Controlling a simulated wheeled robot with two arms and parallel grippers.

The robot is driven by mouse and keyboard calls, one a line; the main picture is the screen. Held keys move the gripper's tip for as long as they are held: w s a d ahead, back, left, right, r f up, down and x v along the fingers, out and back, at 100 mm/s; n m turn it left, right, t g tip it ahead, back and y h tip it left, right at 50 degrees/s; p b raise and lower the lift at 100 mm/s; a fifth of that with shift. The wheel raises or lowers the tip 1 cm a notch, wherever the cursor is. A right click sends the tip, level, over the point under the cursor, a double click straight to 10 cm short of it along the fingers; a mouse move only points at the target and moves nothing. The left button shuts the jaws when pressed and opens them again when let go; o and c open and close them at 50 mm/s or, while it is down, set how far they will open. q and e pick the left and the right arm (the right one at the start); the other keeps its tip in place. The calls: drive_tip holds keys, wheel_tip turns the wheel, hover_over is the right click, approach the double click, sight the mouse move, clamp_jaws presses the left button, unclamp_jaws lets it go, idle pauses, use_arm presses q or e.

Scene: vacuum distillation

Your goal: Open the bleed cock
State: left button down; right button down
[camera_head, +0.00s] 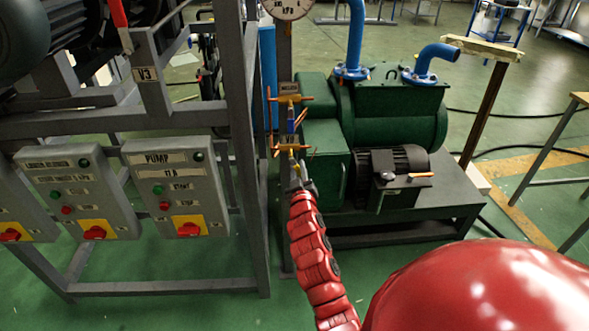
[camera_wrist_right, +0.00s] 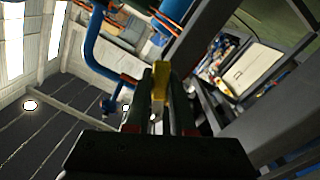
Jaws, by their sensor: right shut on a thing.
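Two brass-coloured cocks sit one above the other on a grey post, the upper cock (camera_head: 289,98) and the lower cock (camera_head: 290,148). Each has a small label above it, too small to read, so I cannot tell by name which is the bleed cock. My right gripper (camera_head: 299,178) is just below the lower cock, its arm coming up from below. In the right wrist view my right gripper (camera_wrist_right: 160,98) has its fingers closed on a yellow handle (camera_wrist_right: 161,68). The fingers hide part of the handle. My left gripper is not in view.
A round pressure gauge (camera_head: 287,6) tops the post. A green pump (camera_head: 395,105) with blue pipes stands close on the right. A grey frame (camera_head: 245,150) with switch boxes, including the PUMP box (camera_head: 175,185), stands on the left.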

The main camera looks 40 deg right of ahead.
drive_tip(key=n, duration=0.2)
drive_tip(key=d+r+n+p, duration=0.1)
drive_tip(key=n, duration=0.1)
drive_tip(key=s+r+n+p, duration=0.1)
drive_tip(key=shift+d+n, duration=0.2)
drive_tip(key=shift+n, duration=0.2)
drive_tip(key=n, duration=0.1)
drive_tip(key=r+n+p, duration=0.1)
drive_tip(key=n, duration=0.2)
drive_tip(key=shift+s+d+r+n+p, duration=0.15)
drive_tip(key=shift+d+n+p, duration=0.15)
drive_tip(key=shift+n+p, duration=0.1)
drive_tip(key=c, duration=0.8)
unclamp_jaws()
drive_tip(key=shift+o, duration=0.2)
drive_tip(key=v, duration=1.7)
drive_tip(key=shift+s, duration=0.15)
